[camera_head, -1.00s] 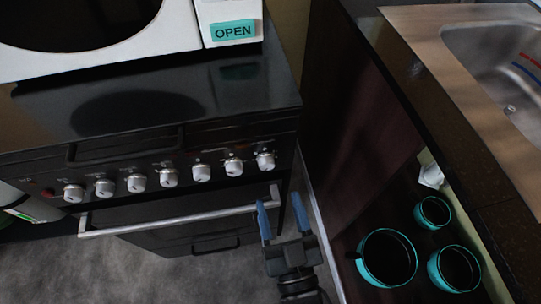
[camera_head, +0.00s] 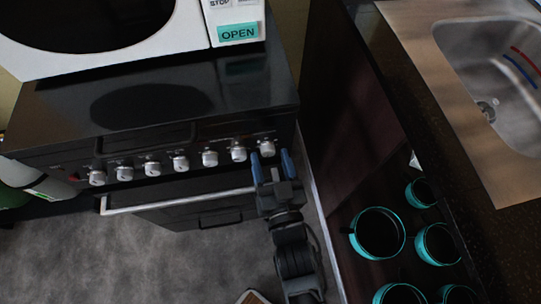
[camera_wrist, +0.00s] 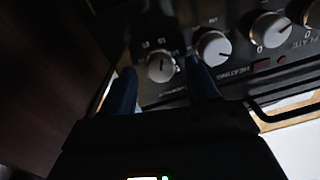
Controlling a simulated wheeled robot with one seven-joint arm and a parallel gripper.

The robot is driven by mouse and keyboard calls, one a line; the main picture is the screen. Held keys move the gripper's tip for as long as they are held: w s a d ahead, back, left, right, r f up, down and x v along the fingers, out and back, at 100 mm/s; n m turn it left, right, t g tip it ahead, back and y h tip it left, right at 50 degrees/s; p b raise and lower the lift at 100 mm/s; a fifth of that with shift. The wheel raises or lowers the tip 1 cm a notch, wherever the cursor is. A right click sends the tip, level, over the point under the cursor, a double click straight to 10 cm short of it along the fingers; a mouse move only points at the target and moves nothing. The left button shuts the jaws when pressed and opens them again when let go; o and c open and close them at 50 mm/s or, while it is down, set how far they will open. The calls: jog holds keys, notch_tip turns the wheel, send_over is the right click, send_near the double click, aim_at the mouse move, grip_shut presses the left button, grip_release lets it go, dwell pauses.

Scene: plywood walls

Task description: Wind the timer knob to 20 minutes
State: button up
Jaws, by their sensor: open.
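A row of several silver knobs runs along the stove's black front panel. The end knob on the right (camera_head: 267,148) stands just beyond my gripper (camera_head: 271,160) in the head view. In the wrist view that end knob (camera_wrist: 161,66) has small numbers around it and appears between my two blue fingertips. It looks like the timer knob, but I cannot read its setting. My gripper is open and empty, with its fingers pointing at the panel. I cannot tell whether either finger touches the knob.
An oven handle bar (camera_head: 180,201) runs below the knobs. A white microwave (camera_head: 105,62) stands on the black stove top (camera_head: 255,82). A dark cabinet side (camera_head: 345,125) is close on the right. Several teal-rimmed cups (camera_head: 378,233) and a sink (camera_head: 489,75) are further right.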

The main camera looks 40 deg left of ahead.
jog(key=shift+w+a, duration=0.25)
jog(key=shift+a, duration=0.1)
jog(key=shift+c, duration=0.2)
jog(key=c, duration=1)
jog(key=shift+n, duration=1.8)
dwell(1.1)
jog(key=shift+n+h+b, duration=0.3)
jog(key=shift+n, duration=1.7)
dwell(1.5)
